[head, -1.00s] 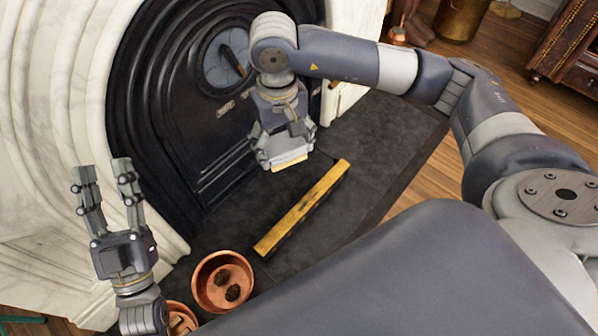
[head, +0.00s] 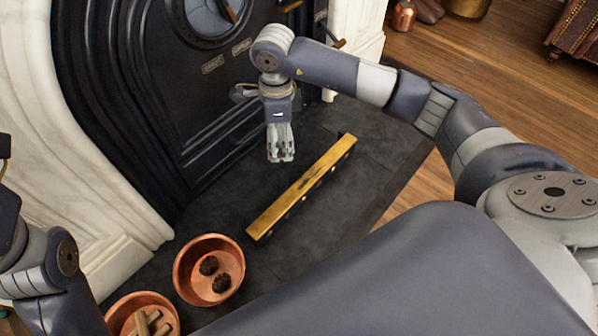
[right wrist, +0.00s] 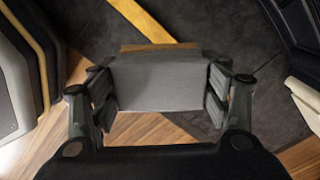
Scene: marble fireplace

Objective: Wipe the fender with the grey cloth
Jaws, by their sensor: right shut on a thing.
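The fender (head: 299,188) is a long low brass-topped bar on the dark hearth, running diagonally; its dark side shows small knobs. Part of it shows in the right wrist view (right wrist: 146,22). My right gripper (head: 280,158) is above the hearth, left of the fender's far half in the head view, fingers down. In the right wrist view, its fingers (right wrist: 160,88) are shut on both sides of the grey cloth (right wrist: 160,82), a flat block-like shape with a tan strip along its far edge. The cloth and fender look apart. My left gripper (head: 6,165) is mostly cut off at the left edge.
A copper bowl (head: 181,272) with dark cones and another (head: 111,309) with wood sticks stand near the fender's near end. The black fireplace front (head: 190,100) and white marble surround (head: 100,190) border the hearth (head: 345,205). Wooden floor (head: 470,70) lies right.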

